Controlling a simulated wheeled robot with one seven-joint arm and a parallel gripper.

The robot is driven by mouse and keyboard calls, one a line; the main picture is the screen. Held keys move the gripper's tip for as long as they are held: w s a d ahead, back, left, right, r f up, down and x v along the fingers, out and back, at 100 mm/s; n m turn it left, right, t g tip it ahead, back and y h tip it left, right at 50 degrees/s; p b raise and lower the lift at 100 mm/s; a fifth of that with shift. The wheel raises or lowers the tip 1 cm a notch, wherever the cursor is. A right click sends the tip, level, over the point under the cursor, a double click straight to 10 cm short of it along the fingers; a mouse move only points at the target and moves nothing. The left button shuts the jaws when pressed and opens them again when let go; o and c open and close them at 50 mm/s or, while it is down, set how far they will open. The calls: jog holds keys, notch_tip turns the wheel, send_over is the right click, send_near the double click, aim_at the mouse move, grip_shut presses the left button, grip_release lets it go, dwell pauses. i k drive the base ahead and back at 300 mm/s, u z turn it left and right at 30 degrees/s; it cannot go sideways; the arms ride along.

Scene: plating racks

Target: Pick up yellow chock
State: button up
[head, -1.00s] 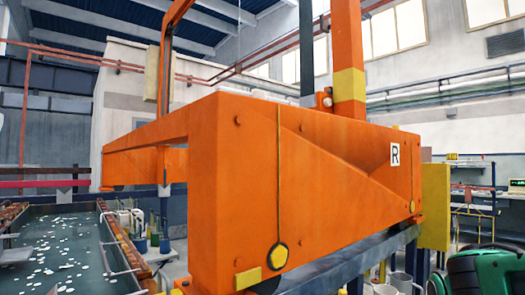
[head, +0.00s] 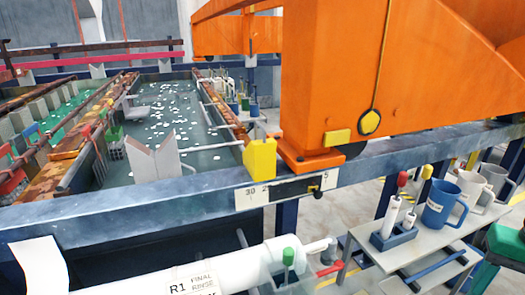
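A yellow chock (head: 260,158) sits on the blue-grey rail (head: 110,203) near the middle of the head view. It stands just left of the foot of the orange gantry (head: 330,80), very close to it; I cannot tell whether they touch. Its top is notched. My gripper is not in view.
A black-and-white scale plate is on the rail's front below the chock. A white pipe (head: 195,270) marked R1 FINAL RINSE runs below. A side table at right holds a blue mug (head: 441,203), pale mugs and red- and yellow-topped tools. Liquid-filled tanks (head: 165,110) lie behind the rail.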

aim_at(259, 158)
jog(key=z, duration=2.2)
jog(key=k, duration=0.75)
jog(key=u, duration=1.8)
